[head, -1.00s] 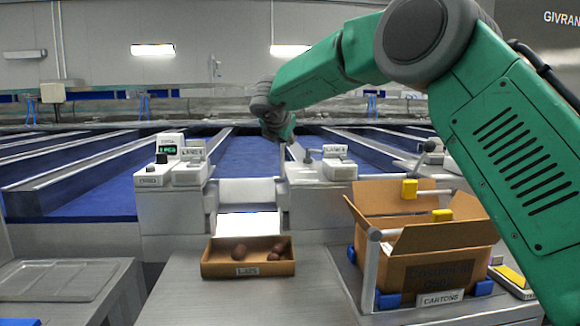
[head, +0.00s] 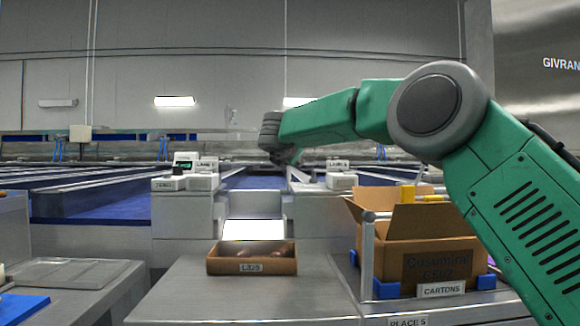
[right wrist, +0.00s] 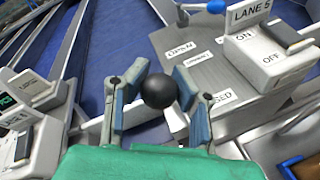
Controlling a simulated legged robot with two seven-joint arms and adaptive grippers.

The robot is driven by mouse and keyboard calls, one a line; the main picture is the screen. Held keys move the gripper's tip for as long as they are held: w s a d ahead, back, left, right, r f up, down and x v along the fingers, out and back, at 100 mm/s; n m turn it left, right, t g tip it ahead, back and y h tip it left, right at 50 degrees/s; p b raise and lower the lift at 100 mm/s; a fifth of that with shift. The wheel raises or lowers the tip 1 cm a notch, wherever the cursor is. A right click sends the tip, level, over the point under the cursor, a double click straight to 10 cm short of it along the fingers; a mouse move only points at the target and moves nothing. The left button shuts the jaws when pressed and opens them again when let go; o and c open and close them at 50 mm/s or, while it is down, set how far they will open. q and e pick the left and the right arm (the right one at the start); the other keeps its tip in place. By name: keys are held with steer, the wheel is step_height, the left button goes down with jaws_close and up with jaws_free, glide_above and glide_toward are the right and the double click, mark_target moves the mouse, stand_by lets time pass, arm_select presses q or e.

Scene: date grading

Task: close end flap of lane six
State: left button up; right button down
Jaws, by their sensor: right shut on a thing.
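My right gripper (right wrist: 160,100) has its two fingers closed around a black ball knob (right wrist: 159,90) in the right wrist view. In the head view my right gripper (head: 287,160) is small and dark beyond the end of the green arm, above the chute, and the knob cannot be made out there. The end flap itself is not clearly distinguishable. A pale chute (head: 254,230) comes down between two grey consoles. My left gripper is not in view.
A brown tray (head: 252,266) with dates sits below the chute. An open carton (head: 430,262) stands right of it. Blue lanes (head: 255,183) run behind. The steel worktop (head: 250,300) in front is clear.

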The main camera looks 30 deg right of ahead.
steer(key=shift+a+f, duration=0.3)
steer(key=shift+f, duration=0.25)
steer(key=c, duration=1.2)
jaws_free()
steer(key=shift+s+r, duration=0.15)
steer(key=shift+s, duration=0.05)
steer(key=shift+s+a+r, duration=0.1)
steer(key=shift+a+r, duration=0.15)
steer(key=shift+a, duration=0.05)
steer(key=shift+s+r, duration=0.1)
steer(key=shift+s, duration=0.05)
steer(key=v, duration=1.1)
steer(key=shift+s+a, duration=0.2)
steer(key=shift+a, duration=0.2)
steer(key=shift+d, duration=0.1)
